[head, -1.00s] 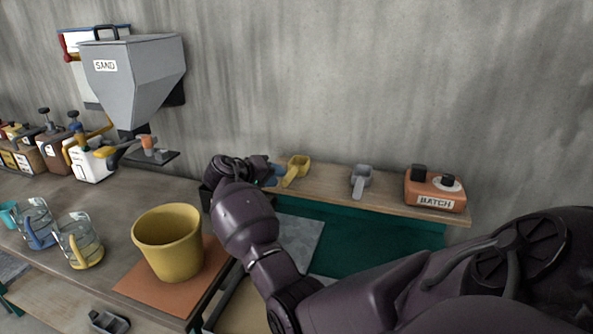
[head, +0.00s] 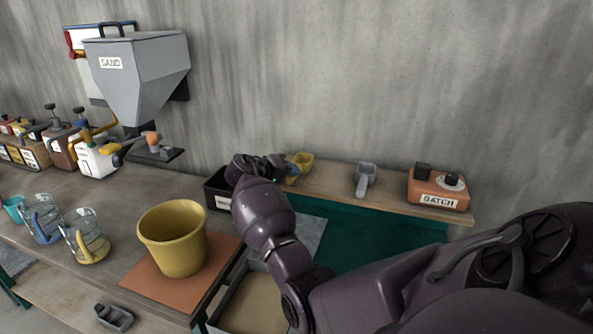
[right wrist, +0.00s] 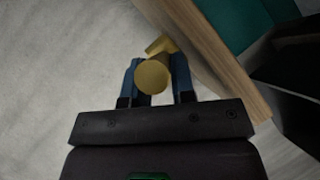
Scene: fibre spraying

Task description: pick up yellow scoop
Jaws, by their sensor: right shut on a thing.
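The yellow scoop (head: 302,160) is at the left end of the narrow wooden shelf against the wall, partly hidden by my right gripper (head: 290,172). In the right wrist view, the blue fingers of that gripper (right wrist: 159,80) are shut on the yellow scoop (right wrist: 152,76), one on each side of its round handle end. The rest of the scoop is mostly hidden behind this end. I cannot tell whether it still touches the shelf. My left gripper is out of view.
A grey scoop (head: 365,178) and an orange BATCH box (head: 438,188) stand on the wooden shelf (head: 330,180). A black bin (head: 216,190) is left of my right wrist. A yellow bucket (head: 172,240) stands on an orange mat under the SAND hopper (head: 140,75) side.

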